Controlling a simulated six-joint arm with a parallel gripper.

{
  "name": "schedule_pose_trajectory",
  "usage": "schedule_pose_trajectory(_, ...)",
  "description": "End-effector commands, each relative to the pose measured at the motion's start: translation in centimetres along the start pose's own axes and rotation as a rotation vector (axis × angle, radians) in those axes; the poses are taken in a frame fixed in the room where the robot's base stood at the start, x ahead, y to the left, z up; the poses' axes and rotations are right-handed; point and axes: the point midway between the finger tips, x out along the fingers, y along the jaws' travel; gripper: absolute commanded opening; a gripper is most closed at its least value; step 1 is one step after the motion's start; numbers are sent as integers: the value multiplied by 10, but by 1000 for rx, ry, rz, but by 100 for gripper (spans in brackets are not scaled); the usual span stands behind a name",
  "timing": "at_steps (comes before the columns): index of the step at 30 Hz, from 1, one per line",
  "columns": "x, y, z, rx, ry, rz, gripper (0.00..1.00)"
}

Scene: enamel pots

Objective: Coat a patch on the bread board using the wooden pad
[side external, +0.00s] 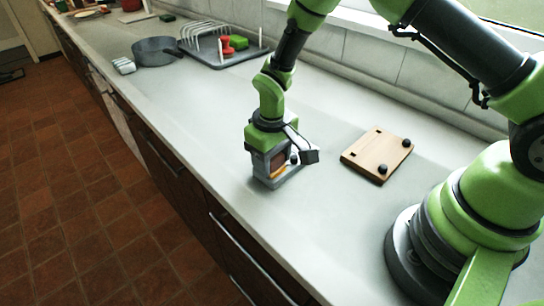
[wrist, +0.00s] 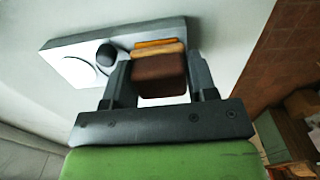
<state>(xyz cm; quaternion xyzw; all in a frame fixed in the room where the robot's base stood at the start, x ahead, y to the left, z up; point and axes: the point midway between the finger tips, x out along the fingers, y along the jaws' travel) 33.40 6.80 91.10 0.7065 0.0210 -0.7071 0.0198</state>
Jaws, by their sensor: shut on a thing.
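My gripper (side external: 270,164) is shut on a dark brown wooden pad, held between both fingers in the wrist view (wrist: 160,76). The wooden pad (wrist: 160,77) has tan and orange bands at its far end. The pad is over one end of a pale grey slab (side external: 292,172), also seen in the wrist view (wrist: 70,65); I cannot tell whether they touch. The bread board (side external: 372,160) is a light wooden board lying flat on the counter, right of my gripper and apart from it. It has two black round knobs and small dark marks. The pad's working face is hidden.
The grey slab carries a round ring and a black knob (wrist: 106,54). Behind stand a grey pan (side external: 156,52) and a tray (side external: 222,58) with a white rack and red and green things. The counter (side external: 325,125) between slab and board is clear. Its front edge is left of my gripper.

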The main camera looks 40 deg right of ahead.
Motion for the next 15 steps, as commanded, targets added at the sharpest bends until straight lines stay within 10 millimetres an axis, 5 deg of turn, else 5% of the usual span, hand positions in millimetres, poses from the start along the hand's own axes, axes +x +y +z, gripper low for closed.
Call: schedule_pose_trajectory(15,-14,0,-1,-1,3,0,33)
